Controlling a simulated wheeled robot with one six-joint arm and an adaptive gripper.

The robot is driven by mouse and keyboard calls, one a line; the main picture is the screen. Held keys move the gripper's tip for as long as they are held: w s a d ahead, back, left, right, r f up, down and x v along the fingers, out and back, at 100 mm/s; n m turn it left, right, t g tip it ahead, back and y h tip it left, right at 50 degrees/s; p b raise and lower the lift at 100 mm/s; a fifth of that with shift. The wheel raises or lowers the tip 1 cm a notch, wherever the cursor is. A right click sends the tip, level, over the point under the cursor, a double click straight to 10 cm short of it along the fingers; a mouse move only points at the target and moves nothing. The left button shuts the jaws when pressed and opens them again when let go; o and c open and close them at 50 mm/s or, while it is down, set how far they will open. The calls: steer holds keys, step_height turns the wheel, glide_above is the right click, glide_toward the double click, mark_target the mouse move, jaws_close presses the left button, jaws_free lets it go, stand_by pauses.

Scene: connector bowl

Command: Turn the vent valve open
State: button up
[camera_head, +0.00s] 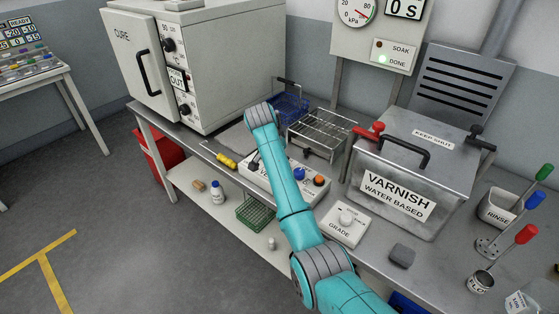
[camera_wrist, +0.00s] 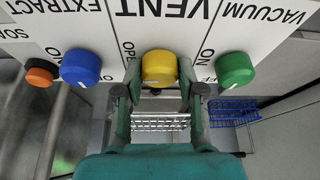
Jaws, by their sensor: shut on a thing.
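The vent valve is a yellow round knob (camera_wrist: 158,68) under the upside-down word VENT on a white panel in the wrist view. Upside-down lettering beginning OP stands just left of it. My gripper (camera_wrist: 160,91) is shut on the yellow knob, one dark fingertip at each side. The knob's exact turn angle is hard to read. In the head view, the white control box (camera_head: 258,179) lies partly behind my teal arm, which hides my gripper and the yellow knob.
A green vacuum knob (camera_wrist: 235,69) sits right of the valve; a blue extract knob (camera_wrist: 81,68) and orange button (camera_wrist: 41,74) sit left. A wire rack (camera_head: 322,130), blue basket (camera_head: 289,107), grey oven (camera_head: 205,60) and varnish tank (camera_head: 410,170) stand around the box.

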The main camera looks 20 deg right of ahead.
steer(key=shift+m, duration=0.6)
steer(key=o, duration=1.1)
steer(key=shift+o, duration=0.2)
steer(key=v, duration=1.2)
steer(key=shift+w+a, duration=0.15)
steer(key=shift+w, duration=0.1)
